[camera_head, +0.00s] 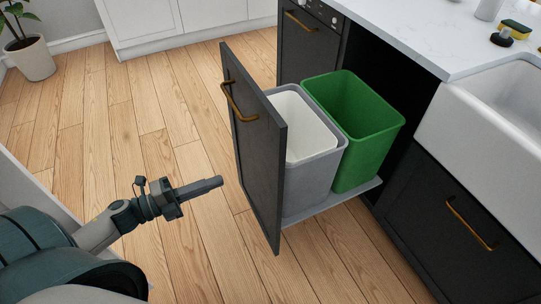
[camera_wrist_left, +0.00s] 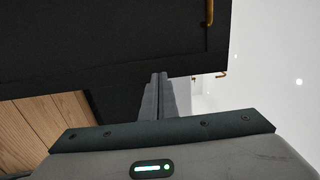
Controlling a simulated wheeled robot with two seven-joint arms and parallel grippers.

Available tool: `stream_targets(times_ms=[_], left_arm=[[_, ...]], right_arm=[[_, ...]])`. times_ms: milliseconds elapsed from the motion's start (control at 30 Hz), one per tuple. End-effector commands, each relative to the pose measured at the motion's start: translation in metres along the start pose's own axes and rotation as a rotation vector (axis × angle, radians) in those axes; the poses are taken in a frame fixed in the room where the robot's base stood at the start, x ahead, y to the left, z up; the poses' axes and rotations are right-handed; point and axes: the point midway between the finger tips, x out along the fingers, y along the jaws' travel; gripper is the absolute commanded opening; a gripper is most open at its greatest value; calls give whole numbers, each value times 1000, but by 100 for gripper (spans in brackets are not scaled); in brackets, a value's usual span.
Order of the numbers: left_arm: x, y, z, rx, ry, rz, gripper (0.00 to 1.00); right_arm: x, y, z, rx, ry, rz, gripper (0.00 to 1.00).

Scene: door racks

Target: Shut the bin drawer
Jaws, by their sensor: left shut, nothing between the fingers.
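The bin drawer is pulled out from the dark cabinet in the head view, with its dark front panel (camera_head: 256,150) facing left. A brass handle (camera_head: 237,102) is on the upper part of that panel. Behind the panel, a grey bin (camera_head: 318,178) with a white liner and a green bin (camera_head: 368,130) stand on the drawer's tray. My left gripper (camera_head: 218,183) is shut and empty, to the left of the panel and lower than the handle, with a gap between. In the left wrist view the shut fingers (camera_wrist_left: 158,80) point at a dark surface. My right gripper is not in view.
A white sink (camera_head: 490,110) and pale countertop (camera_head: 420,35) are on the right, above a dark cabinet with a brass handle (camera_head: 470,224). A potted plant (camera_head: 30,58) stands at the far left. The wooden floor (camera_head: 150,120) left of the drawer is clear.

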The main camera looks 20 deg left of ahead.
Motion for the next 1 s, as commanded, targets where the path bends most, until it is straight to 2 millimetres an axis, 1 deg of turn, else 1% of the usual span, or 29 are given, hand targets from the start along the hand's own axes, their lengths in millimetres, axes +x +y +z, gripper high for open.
stream_targets(times_ms=[367,567,767,1000], left_arm=[[-1,-1,0,8,8,1,0],[5,-1,0,8,8,0,0],[23,-2,0,9,9,-2,0],[58,-3,0,8,8,-2,0]], right_arm=[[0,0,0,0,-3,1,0],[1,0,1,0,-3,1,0],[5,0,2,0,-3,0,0],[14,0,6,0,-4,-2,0]])
